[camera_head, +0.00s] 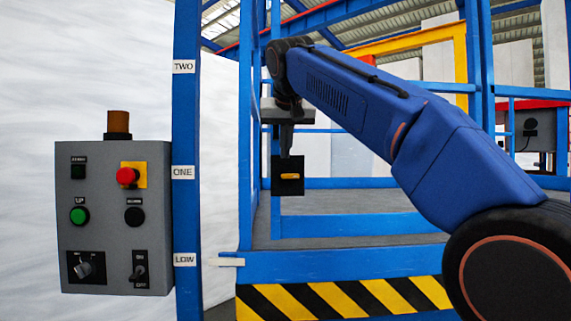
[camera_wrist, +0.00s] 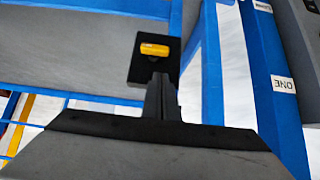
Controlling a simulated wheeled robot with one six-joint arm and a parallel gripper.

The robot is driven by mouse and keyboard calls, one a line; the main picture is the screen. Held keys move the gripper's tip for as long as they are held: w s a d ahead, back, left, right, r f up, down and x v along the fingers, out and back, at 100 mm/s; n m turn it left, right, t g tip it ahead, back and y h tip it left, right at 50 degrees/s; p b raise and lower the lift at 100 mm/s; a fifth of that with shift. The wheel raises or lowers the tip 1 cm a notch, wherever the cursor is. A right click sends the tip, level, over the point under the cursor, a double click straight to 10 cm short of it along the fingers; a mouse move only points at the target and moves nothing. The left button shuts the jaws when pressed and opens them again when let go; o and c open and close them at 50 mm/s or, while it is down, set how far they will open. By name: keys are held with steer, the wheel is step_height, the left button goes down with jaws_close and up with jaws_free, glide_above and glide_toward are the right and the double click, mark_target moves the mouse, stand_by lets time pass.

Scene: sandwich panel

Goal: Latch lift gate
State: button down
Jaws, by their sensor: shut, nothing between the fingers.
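The latch is a black square plate (camera_head: 288,188) with a small yellow handle (camera_head: 290,176), on the blue lift frame. The handle lies about level in the head view. In the wrist view the black plate (camera_wrist: 141,71) and yellow handle (camera_wrist: 154,49) sit just beyond my fingertips. My gripper (camera_head: 286,154) points down at the plate's top edge in the head view, with its fingers together and empty. The wrist view shows the closed fingertips (camera_wrist: 160,78) overlapping the plate's lower edge, short of the handle. I cannot tell whether they touch the plate.
A grey control box (camera_head: 117,220) with buttons and switches stands left of a blue post (camera_head: 187,120) labelled TWO, ONE and LOW. A blue bar (camera_head: 340,265) with black-yellow stripes crosses below. The lift's grey floor (camera_head: 350,228) is clear.

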mark_target(285, 174)
steer(key=shift+f, duration=2)
